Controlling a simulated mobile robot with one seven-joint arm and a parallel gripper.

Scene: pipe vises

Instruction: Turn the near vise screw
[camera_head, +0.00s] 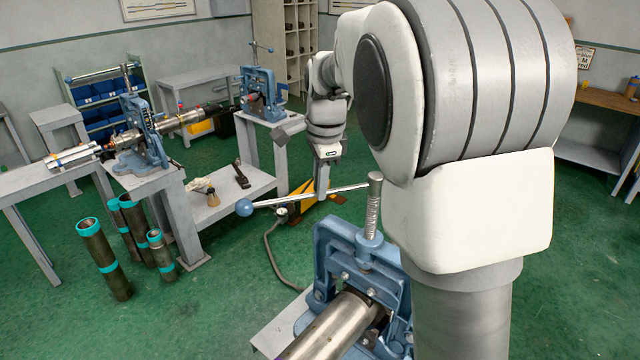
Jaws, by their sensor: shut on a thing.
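The near vise (335,245) is a blue frame at the lower middle, with a thick metal pipe (325,330) lying through it. Its threaded screw (373,215) stands upright above the frame. A silver handle bar (280,201) runs left from the screw's head to a blue ball end (244,207). My gripper (323,193) points down and is shut on the handle bar, between the ball and the screw. My arm hides the vise's right side and any bar end beyond the screw.
Two more blue vises, one at the left (145,140) and one farther back (262,90), stand on grey benches. Several dark pipes with teal bands (105,260) stand on the green floor at left. A yellow-black object (305,205) and a hose (272,260) lie behind the near vise.

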